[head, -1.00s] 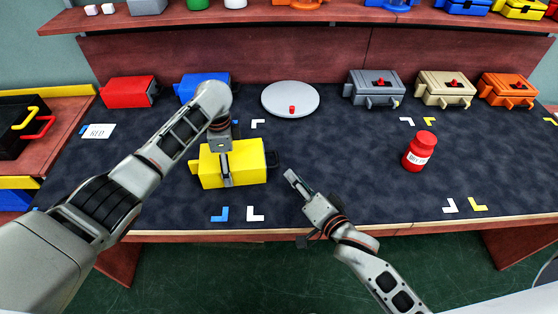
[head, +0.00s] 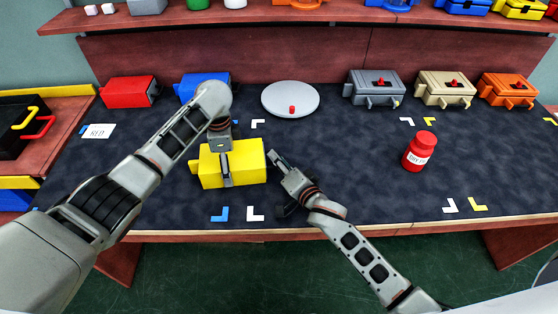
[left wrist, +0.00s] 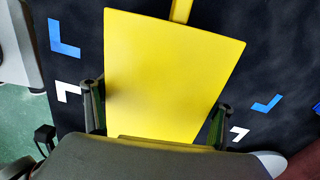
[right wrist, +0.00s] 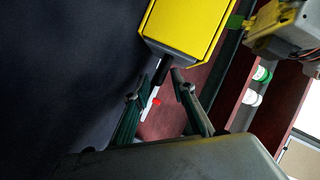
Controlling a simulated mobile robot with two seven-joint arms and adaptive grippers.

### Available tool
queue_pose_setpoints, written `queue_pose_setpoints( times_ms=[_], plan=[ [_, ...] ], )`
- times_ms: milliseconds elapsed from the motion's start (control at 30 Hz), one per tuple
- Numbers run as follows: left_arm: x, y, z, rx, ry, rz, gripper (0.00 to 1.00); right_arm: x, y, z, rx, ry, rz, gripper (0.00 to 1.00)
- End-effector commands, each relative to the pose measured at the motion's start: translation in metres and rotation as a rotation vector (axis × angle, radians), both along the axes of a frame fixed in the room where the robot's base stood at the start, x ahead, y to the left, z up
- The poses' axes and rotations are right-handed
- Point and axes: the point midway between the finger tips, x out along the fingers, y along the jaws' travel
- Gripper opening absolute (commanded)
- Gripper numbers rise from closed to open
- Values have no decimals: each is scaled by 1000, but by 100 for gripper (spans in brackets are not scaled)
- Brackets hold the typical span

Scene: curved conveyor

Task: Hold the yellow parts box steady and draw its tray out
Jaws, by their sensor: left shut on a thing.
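The yellow parts box (head: 245,152) lies on the dark table mat, left of centre. My left gripper (head: 225,165) is over it from above, its fingers shut on the box's two sides; the left wrist view shows the yellow top (left wrist: 170,75) between them. In the right wrist view, the box's grey end (right wrist: 175,52) carries a dark handle (right wrist: 163,72). My right gripper (right wrist: 168,76) is open, its fingertips on either side of this handle. In the head view, my right gripper (head: 276,160) is close to the box's right end and hides the handle. I cannot tell whether the fingers touch it.
A red box (head: 128,92) and a blue box (head: 203,84) stand behind at left. A round grey plate (head: 290,98) lies behind. A red bottle (head: 420,150) stands to the right. Grey, beige and orange boxes line the back right.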

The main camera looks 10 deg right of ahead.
Motion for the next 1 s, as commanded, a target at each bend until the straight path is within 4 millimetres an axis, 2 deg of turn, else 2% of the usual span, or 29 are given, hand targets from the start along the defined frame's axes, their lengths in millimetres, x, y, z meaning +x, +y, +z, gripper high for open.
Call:
queue_pose_setpoints(
  times_ms=[33,100,133,400,467,700,800,1000],
  plan=[
    [0,0,-1,0,1,1,49,0,0,0,0,0,0,22],
    [0,0,-1,0,1,1,49,0,0,0,1,0,0,4],
    [0,0,-1,0,1,1,49,0,0,0,1,0,0,0],
    [0,0,-1,0,1,1,49,0,-7,-1,0,1,-1,0],
    [0,1,-1,1,1,1,49,0,-16,-1,-3,0,-1,0],
    [0,1,-1,2,1,1,49,0,-73,-1,-8,0,-1,0],
    [0,2,-1,2,1,2,49,0,-91,-1,-6,1,-1,0],
    [0,2,-1,3,1,2,49,0,-103,-1,-5,1,-1,0]
  ],
)
